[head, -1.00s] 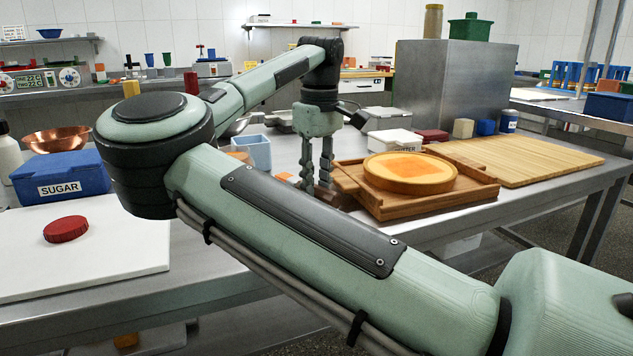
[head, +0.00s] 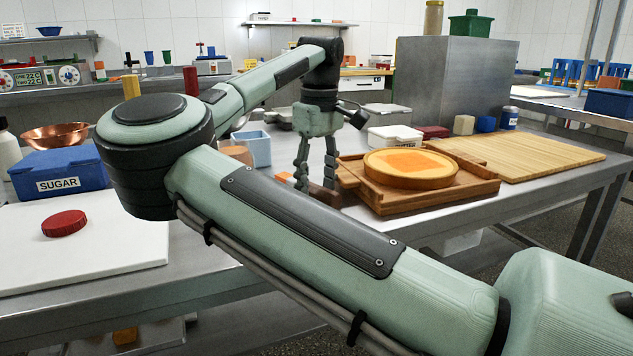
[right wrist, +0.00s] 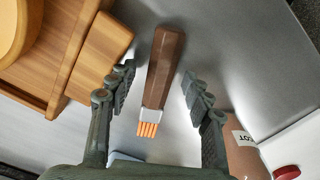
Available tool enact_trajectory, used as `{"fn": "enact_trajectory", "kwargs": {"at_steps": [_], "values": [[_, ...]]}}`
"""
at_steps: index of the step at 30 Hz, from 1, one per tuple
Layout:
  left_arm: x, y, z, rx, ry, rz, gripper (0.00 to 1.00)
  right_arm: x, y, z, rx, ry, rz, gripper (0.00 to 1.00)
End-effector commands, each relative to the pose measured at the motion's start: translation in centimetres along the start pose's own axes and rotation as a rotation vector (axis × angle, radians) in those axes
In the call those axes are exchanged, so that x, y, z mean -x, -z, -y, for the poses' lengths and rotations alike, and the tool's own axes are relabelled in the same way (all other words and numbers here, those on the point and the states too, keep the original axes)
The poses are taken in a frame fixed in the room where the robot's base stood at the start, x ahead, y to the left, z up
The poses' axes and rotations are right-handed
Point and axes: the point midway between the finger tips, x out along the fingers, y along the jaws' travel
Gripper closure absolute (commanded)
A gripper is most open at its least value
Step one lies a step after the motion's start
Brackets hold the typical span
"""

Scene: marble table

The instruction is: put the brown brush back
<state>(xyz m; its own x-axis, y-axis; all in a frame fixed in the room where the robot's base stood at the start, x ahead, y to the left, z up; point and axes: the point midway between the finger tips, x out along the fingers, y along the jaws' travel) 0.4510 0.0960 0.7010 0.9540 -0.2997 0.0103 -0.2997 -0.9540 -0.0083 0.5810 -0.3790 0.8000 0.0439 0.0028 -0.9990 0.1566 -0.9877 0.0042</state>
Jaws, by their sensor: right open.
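The brown brush (right wrist: 162,68) has a brown handle, a white ferrule and orange bristles. In the right wrist view it lies between the spread fingers of my right gripper (right wrist: 158,93), with a gap on each side. In the head view the brush's orange bristles (head: 284,177) show to the left of my right gripper (head: 316,172); part of its handle is hidden behind the fingers. The gripper is open and points down over the brush. My left gripper is out of view.
A wooden tray (head: 440,196) with a round orange-topped wooden piece (head: 410,169) stands close on the right. A light blue container (head: 256,151) and a white butter box (head: 395,138) are nearby. My forearm crosses the front.

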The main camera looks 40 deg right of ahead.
Motion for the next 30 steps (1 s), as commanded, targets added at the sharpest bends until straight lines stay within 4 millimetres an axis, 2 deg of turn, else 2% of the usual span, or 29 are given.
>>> {"fn": "enact_trajectory", "kwargs": {"at_steps": [5,15,21,30], "values": [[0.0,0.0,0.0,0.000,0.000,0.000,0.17,1.3,0.1,-0.1,0.000,-0.002,-0.003,0.50],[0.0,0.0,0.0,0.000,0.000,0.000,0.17,8.2,0.0,-0.1,0.000,-0.002,-0.002,0.50],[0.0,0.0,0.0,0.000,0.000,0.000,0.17,11.1,0.0,-0.1,0.001,-0.001,-0.002,0.50],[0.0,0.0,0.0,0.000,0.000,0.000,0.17,12.0,0.0,0.0,0.000,0.000,0.001,0.50]]}}
